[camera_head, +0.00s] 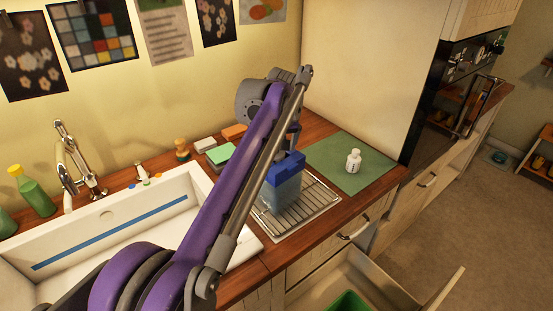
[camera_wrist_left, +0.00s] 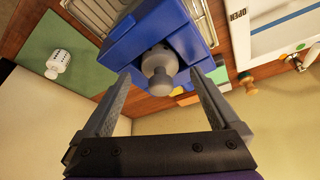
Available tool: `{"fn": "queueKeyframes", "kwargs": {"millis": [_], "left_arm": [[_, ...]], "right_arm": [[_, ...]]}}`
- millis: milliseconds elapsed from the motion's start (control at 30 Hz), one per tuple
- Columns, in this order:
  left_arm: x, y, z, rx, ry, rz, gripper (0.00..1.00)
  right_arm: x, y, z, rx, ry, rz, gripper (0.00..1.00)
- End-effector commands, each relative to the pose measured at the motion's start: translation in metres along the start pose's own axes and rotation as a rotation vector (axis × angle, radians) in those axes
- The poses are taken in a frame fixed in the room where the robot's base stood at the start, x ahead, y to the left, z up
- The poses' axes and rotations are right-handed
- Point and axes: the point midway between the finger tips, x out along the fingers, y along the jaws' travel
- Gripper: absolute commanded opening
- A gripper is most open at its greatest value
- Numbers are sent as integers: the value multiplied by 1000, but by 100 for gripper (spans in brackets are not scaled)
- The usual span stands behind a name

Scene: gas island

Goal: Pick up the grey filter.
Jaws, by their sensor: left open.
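The grey filter (camera_wrist_left: 158,70) is a small rounded grey piece, seen in the left wrist view against the blue top of a jug (camera_wrist_left: 150,30). It lies between and just beyond the fingertips of my left gripper (camera_wrist_left: 161,86), which is open with a gap on both sides. In the head view the jug (camera_head: 283,190), with a blue top and clear bluish body, stands on a metal drying rack (camera_head: 318,200). My left arm crosses the picture and hides much of the gripper and the filter there. My right gripper is not in view.
An open drawer (camera_head: 385,295) is below the counter. A tall cabinet wall rises behind the mat.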

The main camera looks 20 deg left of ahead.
Motion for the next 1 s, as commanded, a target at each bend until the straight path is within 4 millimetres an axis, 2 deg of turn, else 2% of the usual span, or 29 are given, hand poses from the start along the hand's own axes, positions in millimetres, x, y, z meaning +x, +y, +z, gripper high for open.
{"fn": "queueKeyframes", "kwargs": {"millis": [100, 300, 800, 1000], "left_arm": [[6, 0, 0, 0, 0, 0, 96], [6, 0, 0, 0, 0, 0, 94], [6, 0, 0, 0, 0, 0, 4], [6, 0, 0, 0, 0, 0, 1]], "right_arm": [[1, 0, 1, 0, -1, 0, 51], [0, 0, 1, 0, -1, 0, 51], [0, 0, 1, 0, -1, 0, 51], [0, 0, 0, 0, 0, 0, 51]]}}
